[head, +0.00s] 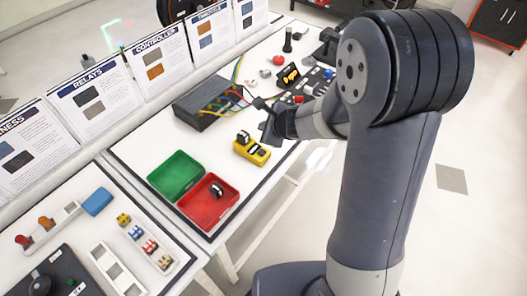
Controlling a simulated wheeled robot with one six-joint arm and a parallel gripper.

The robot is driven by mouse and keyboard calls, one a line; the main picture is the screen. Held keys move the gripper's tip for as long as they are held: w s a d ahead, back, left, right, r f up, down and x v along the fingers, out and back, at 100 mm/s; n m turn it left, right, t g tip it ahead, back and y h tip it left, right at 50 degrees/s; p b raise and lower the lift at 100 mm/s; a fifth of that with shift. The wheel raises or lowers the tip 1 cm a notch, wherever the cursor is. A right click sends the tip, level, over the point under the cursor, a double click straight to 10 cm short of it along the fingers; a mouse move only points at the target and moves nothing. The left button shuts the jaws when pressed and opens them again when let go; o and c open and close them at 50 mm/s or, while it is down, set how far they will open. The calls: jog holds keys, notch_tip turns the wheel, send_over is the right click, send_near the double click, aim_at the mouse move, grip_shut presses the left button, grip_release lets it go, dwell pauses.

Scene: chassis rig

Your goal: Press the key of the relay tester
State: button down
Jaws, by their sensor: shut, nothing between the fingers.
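A yellow device (259,157), which looks like the relay tester, sits on the white bench in the head view. A small dark part with a pale spot (243,137) is on its far left end, and a dark patch shows on its top. Its key is too small to make out. My gripper (270,131) is shut and empty, just beyond the tester and to its right in the picture. I cannot tell its exact height over the bench.
An empty green tray (158,182) and a red tray (189,208) holding a small dark part (217,190) stand left of the tester. A black box with coloured wires (196,108) lies behind. Sign cards line the back. Parts crowd the far bench.

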aim_at(264, 154)
notch_tip(264, 154, down, 9)
jog(key=b, duration=0.8)
jog(key=shift+r, duration=0.1)
jog(key=shift+b, duration=0.4)
dwell(1.5)
jog(key=shift+f+b, duration=0.35)
jog(key=shift+f, duration=0.05)
jog(key=shift+f+b, duration=0.45)
jog(key=shift+b, duration=0.1)
dwell(0.5)
dwell(0.3)
jog(key=shift+r+p, duration=0.8)
jog(key=shift+r, duration=0.1)
notch_tip(264, 154, up, 5)
jog(key=p, duration=0.4)
